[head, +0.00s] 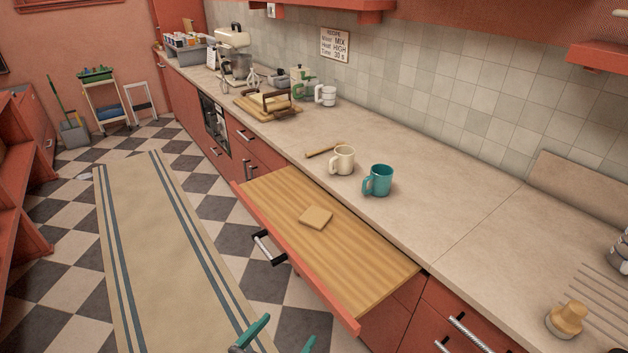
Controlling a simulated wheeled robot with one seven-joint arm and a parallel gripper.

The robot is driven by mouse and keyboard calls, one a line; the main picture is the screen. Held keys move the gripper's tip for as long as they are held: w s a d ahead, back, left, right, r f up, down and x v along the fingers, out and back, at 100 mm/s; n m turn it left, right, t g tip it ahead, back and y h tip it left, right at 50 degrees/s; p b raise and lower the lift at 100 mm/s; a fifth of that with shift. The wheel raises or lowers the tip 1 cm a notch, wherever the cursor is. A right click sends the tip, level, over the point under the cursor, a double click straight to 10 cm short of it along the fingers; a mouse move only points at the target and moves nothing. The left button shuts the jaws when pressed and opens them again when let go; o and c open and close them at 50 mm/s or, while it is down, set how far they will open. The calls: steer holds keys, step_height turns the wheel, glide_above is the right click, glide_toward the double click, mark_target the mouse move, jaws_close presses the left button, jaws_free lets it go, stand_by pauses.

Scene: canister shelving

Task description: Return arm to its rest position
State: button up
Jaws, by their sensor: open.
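My gripper (277,343) shows at the bottom edge of the head view, its two teal fingertips apart with nothing visible between them. The rest of it and the arm are cut off by the frame. It is in front of and below the pulled-out drawer or board (360,255), which has a wood top, a red front and a dark handle (268,248). A small flat wooden square (316,217) lies on that wood top, apart from my gripper.
A cream mug (343,160) and a teal mug (379,181) stand on the counter (440,185). A wooden-topped object (567,318) is at the lower right. The pulled-out board juts over the floor. The striped runner (165,255) is clear.

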steer(key=s+a+f+n+y, duration=0.2)
steer(key=s+f+n+y, duration=0.3)
steer(key=s+f, duration=0.6)
steer(key=s+d+r+t, duration=0.1)
steer(key=s+d+r, duration=0.1)
steer(key=s, duration=0.3)
steer(key=s+d+r+t, duration=0.1)
steer(key=s+d+r, duration=0.1)
steer(key=s+d, duration=0.2)
steer(key=s+d+r+y, duration=0.1)
steer(key=s+d+r, duration=0.1)
steer(key=s, duration=0.5)
steer(key=shift+s+d+r+t, duration=0.15)
steer(key=shift+d+r+t, duration=0.25)
